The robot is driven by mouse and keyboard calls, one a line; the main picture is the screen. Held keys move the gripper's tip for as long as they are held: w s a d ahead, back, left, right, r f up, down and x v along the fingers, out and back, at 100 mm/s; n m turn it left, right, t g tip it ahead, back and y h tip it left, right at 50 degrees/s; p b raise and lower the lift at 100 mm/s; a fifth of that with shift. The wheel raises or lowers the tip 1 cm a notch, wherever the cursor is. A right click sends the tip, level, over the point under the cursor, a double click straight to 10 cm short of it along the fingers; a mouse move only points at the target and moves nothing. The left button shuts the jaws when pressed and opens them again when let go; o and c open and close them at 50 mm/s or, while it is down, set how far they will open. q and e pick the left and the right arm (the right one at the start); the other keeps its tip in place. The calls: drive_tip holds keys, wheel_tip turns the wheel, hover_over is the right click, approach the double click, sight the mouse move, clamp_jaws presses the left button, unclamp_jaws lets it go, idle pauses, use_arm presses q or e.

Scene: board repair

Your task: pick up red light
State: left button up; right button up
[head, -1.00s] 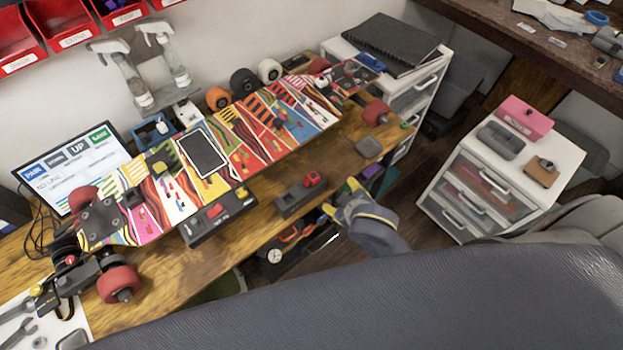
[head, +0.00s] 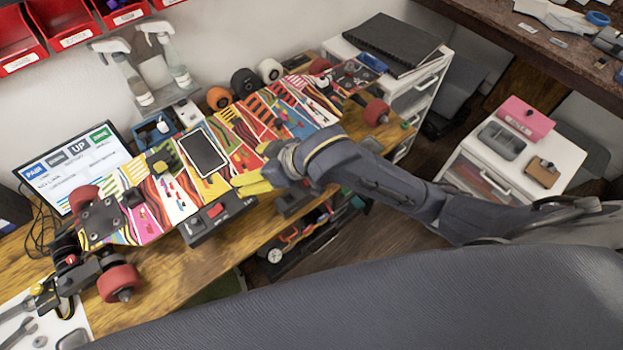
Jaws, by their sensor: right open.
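A small red piece (head: 215,210), which may be the red light, sits on a black box (head: 222,222) at the front edge of the skateboard. A second dark box (head: 290,205) to its right is mostly hidden behind my right gripper, and the red piece on it is out of sight. My right gripper (head: 251,166) has yellow fingertips. It is open and appears empty, over the colourful board, right of the dark tablet and up-right of the visible red piece. My left gripper is not in view.
The patterned skateboard (head: 160,195) lies across the wooden bench (head: 185,275) with red wheels at its ends. A tablet (head: 203,153) lies on it. A monitor (head: 75,165) and spray bottles (head: 170,60) stand behind.

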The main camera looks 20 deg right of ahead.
drive_tip(key=s+d+r+m+g+h, duration=0.1)
drive_tip(key=d+r+m+g+h, duration=0.15)
drive_tip(key=d, duration=0.45)
drive_tip(key=d+r+m+g+h, duration=0.1)
drive_tip(key=d+m+g+h, duration=0.2)
drive_tip(key=d, duration=0.4)
drive_tip(key=shift+n+h, duration=0.45)
drive_tip(key=shift+h, duration=0.2)
drive_tip(key=shift+w+a+f, duration=0.1)
drive_tip(key=shift+w+f, duration=0.1)
drive_tip(key=shift+f, duration=1.6)
drive_tip(key=shift+w+a+f, duration=0.1)
drive_tip(key=shift+w+f, duration=0.1)
drive_tip(key=shift+f, duration=1.6)
drive_tip(key=shift+w+f, duration=0.2)
drive_tip(key=shift+f, duration=1.6)
drive_tip(key=shift+f, duration=0.1)
drive_tip(key=shift+f, duration=0.3)
drive_tip(key=shift+w+f, duration=0.2)
drive_tip(key=shift+f, duration=0.9)
drive_tip(key=shift+w+f, duration=0.15)
drive_tip(key=shift+f, duration=0.95)
drive_tip(key=c, duration=1.3)
